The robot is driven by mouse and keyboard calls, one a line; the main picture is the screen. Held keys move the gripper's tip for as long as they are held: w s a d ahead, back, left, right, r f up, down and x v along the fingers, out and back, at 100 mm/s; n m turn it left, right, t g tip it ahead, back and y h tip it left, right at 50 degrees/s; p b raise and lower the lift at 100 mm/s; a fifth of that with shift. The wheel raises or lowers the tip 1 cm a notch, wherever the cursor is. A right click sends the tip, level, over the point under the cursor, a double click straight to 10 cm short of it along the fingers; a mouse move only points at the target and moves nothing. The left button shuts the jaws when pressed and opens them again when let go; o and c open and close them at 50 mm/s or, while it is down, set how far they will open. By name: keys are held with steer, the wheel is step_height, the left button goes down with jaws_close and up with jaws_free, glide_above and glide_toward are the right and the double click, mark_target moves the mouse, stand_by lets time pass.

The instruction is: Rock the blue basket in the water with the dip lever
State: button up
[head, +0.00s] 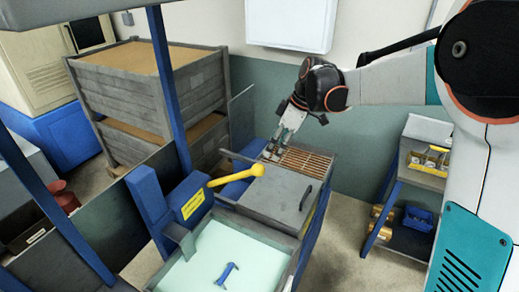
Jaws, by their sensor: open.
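The dip lever (222,181) is a yellow bar with a round knob, sticking out to the right from a blue post with a yellow label. A tank of pale green water (208,247) lies in front of it. A small blue piece (227,273) shows in the water; I cannot tell whether it is the blue basket's handle, and no basket walls are clear. My gripper (272,152) is open, pointing down over or beside the wooden slatted rack, behind and right of the lever's knob. It is apart from the lever; I see nothing held in it.
The slatted rack (308,162) and a grey lid with a dark handle (282,200) lie between my gripper and the tank. Stacked grey crates (150,92) stand at the back left. A shelf unit (424,180) with small bins stands at the right. Bare floor shows between.

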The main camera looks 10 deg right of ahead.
mark_target(261, 165)
steer(key=shift+n, duration=0.5)
steer(key=x, duration=0.4)
steer(key=w+x, duration=0.1)
steer(key=x, duration=0.4)
steer(key=p+x, duration=0.1)
steer(key=x, duration=0.4)
steer(key=shift+w+a, duration=0.1)
steer(key=shift+w, duration=0.1)
